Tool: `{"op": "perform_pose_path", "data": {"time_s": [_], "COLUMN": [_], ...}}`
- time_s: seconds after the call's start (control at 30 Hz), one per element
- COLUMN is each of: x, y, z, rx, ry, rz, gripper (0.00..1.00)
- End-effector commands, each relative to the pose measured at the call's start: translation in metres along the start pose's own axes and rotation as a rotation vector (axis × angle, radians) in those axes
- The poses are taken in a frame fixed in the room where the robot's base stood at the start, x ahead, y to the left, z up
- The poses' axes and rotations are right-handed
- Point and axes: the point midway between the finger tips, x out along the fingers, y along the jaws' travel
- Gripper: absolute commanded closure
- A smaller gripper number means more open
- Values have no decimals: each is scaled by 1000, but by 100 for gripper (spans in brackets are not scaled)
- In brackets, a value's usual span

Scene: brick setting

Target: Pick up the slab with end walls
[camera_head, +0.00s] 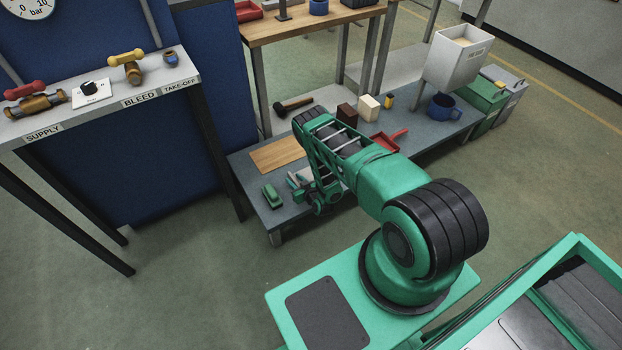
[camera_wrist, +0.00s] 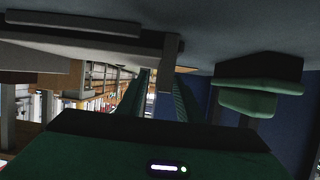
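The grey slab with end walls (camera_wrist: 105,38) lies on the low blue-grey bench, whose top fills the upper part of the upside-down wrist view. One end wall (camera_wrist: 172,62) projects near my fingertips; a larger grey part shows at the left. In the head view the slab is mostly hidden by my arm, with only a small grey part showing beside my gripper (camera_head: 316,198). In the wrist view my gripper (camera_wrist: 161,78) has its two green fingers apart with a gap between them. I cannot tell whether the end wall is between the fingertips or touches them.
A wooden board (camera_head: 277,154) lies behind. A valve shelf (camera_head: 107,100) rises at the left.

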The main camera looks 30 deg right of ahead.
Motion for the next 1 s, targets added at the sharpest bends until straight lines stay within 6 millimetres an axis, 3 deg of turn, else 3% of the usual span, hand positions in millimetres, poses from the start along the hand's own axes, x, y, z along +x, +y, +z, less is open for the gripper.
{"op": "perform_pose_path", "data": {"time_s": [0.03, 0.13, 1.0], "x": [0, 0, -1], "y": [0, 0, 0], "z": [0, 0, 1], "rx": [0, 0, 0], "ry": [0, 0, -1], "rz": [0, 0, 0], "gripper": [77, 100, 100]}}
